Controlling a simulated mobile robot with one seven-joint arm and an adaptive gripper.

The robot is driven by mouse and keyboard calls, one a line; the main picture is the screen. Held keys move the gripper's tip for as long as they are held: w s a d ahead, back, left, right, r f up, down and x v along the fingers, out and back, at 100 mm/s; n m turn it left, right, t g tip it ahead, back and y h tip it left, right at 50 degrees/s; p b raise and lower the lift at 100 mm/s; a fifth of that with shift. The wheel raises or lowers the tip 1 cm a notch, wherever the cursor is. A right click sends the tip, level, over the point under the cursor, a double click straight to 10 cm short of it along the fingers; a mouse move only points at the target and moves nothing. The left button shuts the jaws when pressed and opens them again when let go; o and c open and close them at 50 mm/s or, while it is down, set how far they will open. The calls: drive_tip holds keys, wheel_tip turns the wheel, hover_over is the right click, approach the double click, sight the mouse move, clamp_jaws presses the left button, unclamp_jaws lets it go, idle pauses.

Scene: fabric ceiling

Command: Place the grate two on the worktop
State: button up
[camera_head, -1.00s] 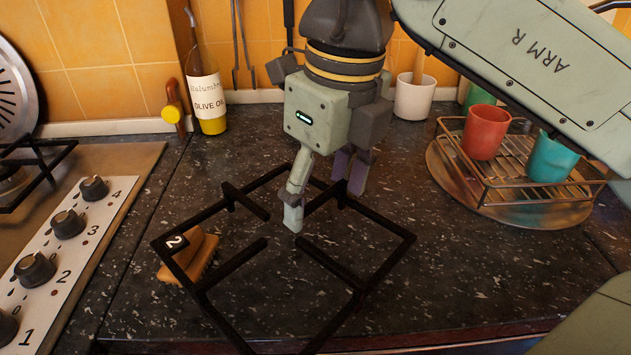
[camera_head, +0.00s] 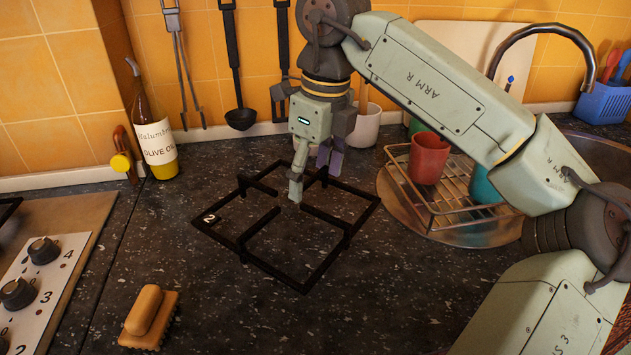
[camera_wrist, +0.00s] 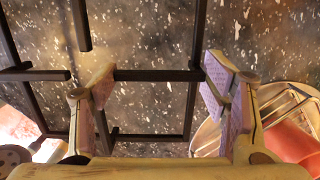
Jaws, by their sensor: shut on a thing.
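Grate two (camera_head: 250,257) is a black square frame with inward prongs and a white "2" on its left corner. It lies roughly level over the dark speckled worktop (camera_head: 230,320), between the hob and the dish rack. I cannot tell whether it touches the surface. My gripper (camera_head: 312,181) points down at the grate's middle, with one finger on each end of a bar. The wrist view shows my gripper (camera_wrist: 160,87) shut on the grate (camera_wrist: 160,75), the worktop behind it.
A brush (camera_head: 147,318) lies on the worktop at the front left, clear of the grate. The hob (camera_head: 50,270) is at left. An oil bottle (camera_head: 155,140) stands behind. A wire rack (camera_head: 450,195) with cups is at right, near the sink (camera_head: 590,150).

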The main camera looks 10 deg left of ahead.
drive_tip(key=shift+w, duration=0.45)
drive_tip(key=shift+w+f+p, duration=0.1)
drive_tip(key=shift+f+p, duration=0.35)
drive_tip(key=shift+f, duration=1.5)
drive_tip(key=o, duration=1.6)
drive_tip(key=shift+c, duration=0.2)
wheel_tip(320, 180, up, 12)
drive_tip(key=d, duration=0.1)
drive_tip(key=shift+s+d+b, duration=0.2)
drive_tip(key=shift+s+b, duration=0.05)
drive_tip(key=shift+b, duration=0.05)
drive_tip(key=shift+r, duration=0.1)
